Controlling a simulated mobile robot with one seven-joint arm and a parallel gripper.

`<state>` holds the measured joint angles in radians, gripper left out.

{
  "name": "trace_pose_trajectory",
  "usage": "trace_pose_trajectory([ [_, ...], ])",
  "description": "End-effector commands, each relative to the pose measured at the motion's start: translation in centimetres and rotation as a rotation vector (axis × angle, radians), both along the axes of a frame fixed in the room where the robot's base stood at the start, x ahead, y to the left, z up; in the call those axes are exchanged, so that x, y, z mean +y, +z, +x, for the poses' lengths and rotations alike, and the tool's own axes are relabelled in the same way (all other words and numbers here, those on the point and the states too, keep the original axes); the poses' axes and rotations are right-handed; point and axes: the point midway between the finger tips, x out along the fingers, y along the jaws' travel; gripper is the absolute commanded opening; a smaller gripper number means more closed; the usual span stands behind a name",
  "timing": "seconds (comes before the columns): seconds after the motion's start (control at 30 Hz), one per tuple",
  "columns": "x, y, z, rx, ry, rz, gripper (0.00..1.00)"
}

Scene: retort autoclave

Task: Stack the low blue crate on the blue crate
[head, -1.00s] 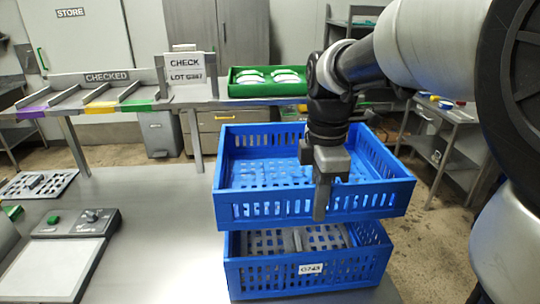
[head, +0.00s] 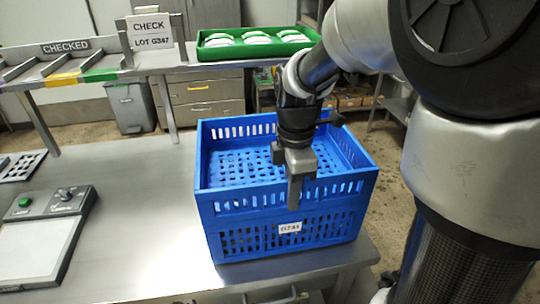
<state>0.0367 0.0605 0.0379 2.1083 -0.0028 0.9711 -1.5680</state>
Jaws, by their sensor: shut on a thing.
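The low blue crate (head: 228,200) is empty, with slotted walls and a perforated floor. It sits on top of the blue crate (head: 240,244), which stands on the steel table and carries a small white label. From this view the two look lined up, with no visible gap between them. My gripper (head: 294,185) points down at the near wall of the low blue crate and is shut on that wall. One finger shows on the outside; the other is hidden behind the wall. The inside of the lower crate is hidden.
A grey scale with a green button (head: 45,235) lies on the table at left. The steel table (head: 145,190) is clear between it and the crates. Behind are a shelf with a CHECKED sign (head: 65,46), a lot sign (head: 150,32) and a green tray (head: 250,53).

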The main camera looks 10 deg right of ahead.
Motion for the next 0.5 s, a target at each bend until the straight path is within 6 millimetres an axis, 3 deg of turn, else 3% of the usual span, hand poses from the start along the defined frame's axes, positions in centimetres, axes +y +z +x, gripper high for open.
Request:
trace_pose_trajectory([
  [0.1,0.00,-0.30,0.12,-0.005,0.000,0.000,0.00],
  [0.13,0.00,-0.30,-0.01,0.000,0.000,0.000,0.14],
  [0.2,0.00,-0.28,-0.01,0.000,0.000,0.000,0.26],
  [0.5,0.00,-0.18,-0.01,0.000,0.000,0.000,0.28],
])
